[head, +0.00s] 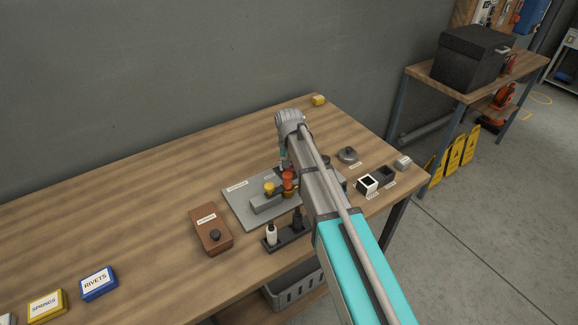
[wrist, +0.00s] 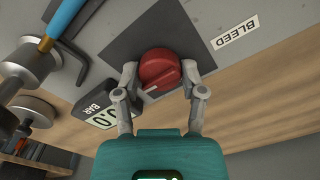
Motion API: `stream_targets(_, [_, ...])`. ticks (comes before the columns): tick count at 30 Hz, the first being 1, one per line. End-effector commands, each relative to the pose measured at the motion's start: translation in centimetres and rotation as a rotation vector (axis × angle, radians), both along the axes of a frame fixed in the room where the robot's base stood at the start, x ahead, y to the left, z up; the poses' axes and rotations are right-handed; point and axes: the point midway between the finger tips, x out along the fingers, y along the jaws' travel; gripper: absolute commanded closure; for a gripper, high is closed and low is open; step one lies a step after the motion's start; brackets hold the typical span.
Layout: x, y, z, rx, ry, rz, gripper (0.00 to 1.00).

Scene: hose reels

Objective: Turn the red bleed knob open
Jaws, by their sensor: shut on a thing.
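The red bleed knob (wrist: 158,68) is round and sits on a dark square panel in the wrist view. A pale mark shows on its lower edge. A white label reading BLEED (wrist: 236,33) appears upside down to its right. My gripper (wrist: 161,76) has one finger on each side of the knob and is shut on it. A small display (wrist: 103,112) reading 0.0 BAR lies left of the knob, partly behind the left finger. In the head view my arm covers the gripper, and I cannot make out its fingers there.
In the head view, a grey plate (head: 238,208) with fittings lies on the wooden table (head: 150,200) under my arm. A brown box (head: 211,232) and a dark rack (head: 288,238) with bottles stand in front. The table's left middle is clear. A grey metal cylinder (wrist: 32,62) is left in the wrist view.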

Motion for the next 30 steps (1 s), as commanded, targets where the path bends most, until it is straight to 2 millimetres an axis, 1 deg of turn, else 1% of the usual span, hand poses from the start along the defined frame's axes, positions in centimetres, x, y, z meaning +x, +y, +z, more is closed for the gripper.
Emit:
stream_targets(5, [0.0, -0.01, -0.01, 0.0, 0.0, -0.002, 0.94])
stream_targets(6, [0.0, -0.01, -0.01, 0.0, 0.0, -0.002, 0.41])
stream_targets(8, [0.0, -0.01, -0.01, 0.0, 0.0, -0.001, 0.3])
stream_targets(9, [0.0, -0.01, -0.01, 0.0, 0.0, -0.001, 0.23])
stream_targets(11, [0.0, -0.01, -0.01, 0.0, 0.0, -0.001, 0.13])
stream_targets(30, [0.0, 0.0, 0.0, 0.0, 0.0, 0.008, 0.13])
